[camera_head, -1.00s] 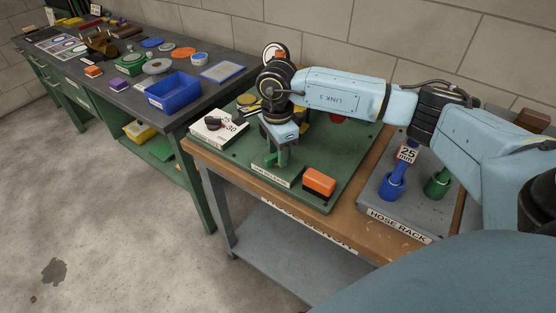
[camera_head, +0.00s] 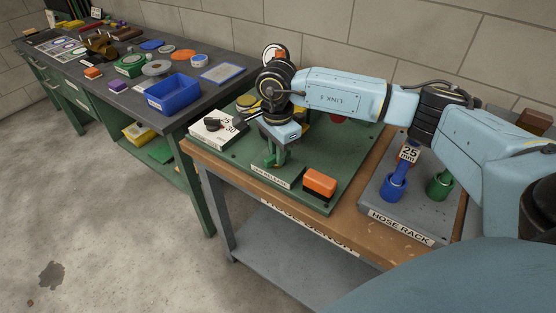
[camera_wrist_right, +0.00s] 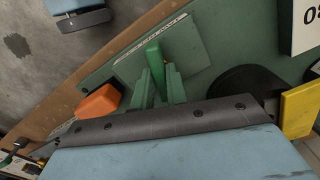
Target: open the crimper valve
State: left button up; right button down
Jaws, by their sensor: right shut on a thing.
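The right gripper (camera_head: 280,131) is low over the green baseplate (camera_head: 232,150), above a green upright mount (camera_head: 276,157) behind a small white label. The left gripper is not in view.
An orange block (camera_head: 320,183) sits right of the mount. A white box (camera_head: 214,128) with a black knob is to its left. The hose rack (camera_head: 400,218) with blue and green fittings is on the right. A bench with a blue bin (camera_head: 173,93) is at left.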

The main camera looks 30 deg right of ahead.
jog(key=c, duration=1.3)
grip_release()
jog(key=shift+r, duration=0.1)
jog(key=shift+r+p, duration=0.95)
jog(key=shift+r, duration=0.3)
jog(key=shift+m, duration=1.2)
jog(key=shift+f, duration=0.1)
